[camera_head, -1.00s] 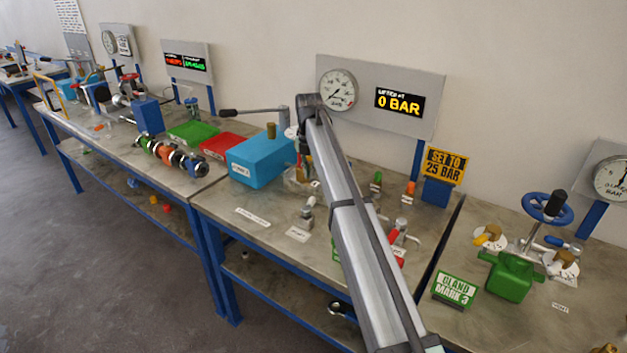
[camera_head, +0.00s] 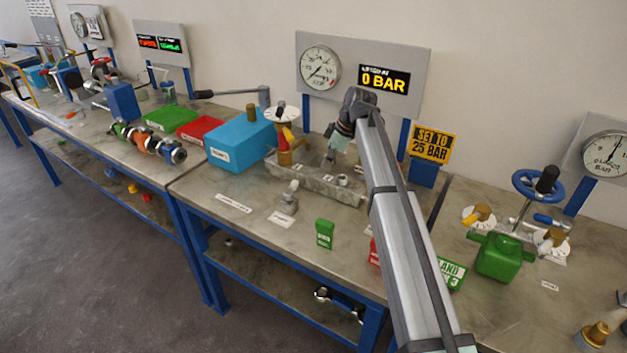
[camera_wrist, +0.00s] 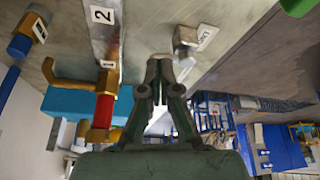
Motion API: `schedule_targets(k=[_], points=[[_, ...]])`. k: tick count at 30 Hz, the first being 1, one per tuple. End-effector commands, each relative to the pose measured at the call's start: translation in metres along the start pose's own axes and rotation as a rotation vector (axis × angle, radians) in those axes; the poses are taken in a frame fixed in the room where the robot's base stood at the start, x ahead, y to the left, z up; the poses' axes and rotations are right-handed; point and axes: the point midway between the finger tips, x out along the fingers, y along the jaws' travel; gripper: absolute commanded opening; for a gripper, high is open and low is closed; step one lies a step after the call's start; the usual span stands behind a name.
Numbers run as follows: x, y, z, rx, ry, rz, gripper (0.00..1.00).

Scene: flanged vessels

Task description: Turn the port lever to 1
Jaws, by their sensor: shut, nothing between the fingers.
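A small grey fitting (camera_head: 288,198) with a pale upright knob stands on the middle bench beside a white label that seems to read PORT. It also shows in the wrist view (camera_wrist: 185,40), just right of my fingertips. A brass valve with a red section (camera_head: 285,145) stands at the tray's left end under a white dial. In the wrist view this valve (camera_wrist: 103,108) is on the left, with plates marked 1 (camera_wrist: 108,64) and 2 (camera_wrist: 102,14). I cannot tell which one is the port lever. My gripper (camera_wrist: 160,62) is shut and empty, and it hangs over the tray in the head view (camera_head: 332,155).
A metal tray (camera_head: 300,183) lies under my gripper. A blue box (camera_head: 240,142) stands left of the brass valve. A small green block (camera_head: 325,234) stands near the front. The gauge board (camera_head: 365,68) is behind, reading 0 BAR. Bare bench lies around the grey fitting.

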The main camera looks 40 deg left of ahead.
Motion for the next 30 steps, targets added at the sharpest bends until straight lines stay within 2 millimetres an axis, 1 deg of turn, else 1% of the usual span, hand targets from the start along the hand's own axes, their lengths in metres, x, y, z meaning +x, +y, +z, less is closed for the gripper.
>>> schedule_targets(k=[4,8,11,21,24,27,30], points=[[0.006,0.000,0.000,0.030,-0.002,-0.001,0.00],[0.020,0.000,0.001,0.029,-0.003,-0.001,0.00],[0.036,0.000,0.001,0.029,-0.003,-0.002,0.00],[0.101,0.000,0.000,0.027,-0.004,-0.002,0.00],[0.104,0.002,-0.017,0.025,-0.003,0.000,0.00],[0.109,0.002,-0.027,0.025,-0.003,0.000,0.00],[0.112,0.002,-0.033,0.026,-0.003,0.000,0.00]])
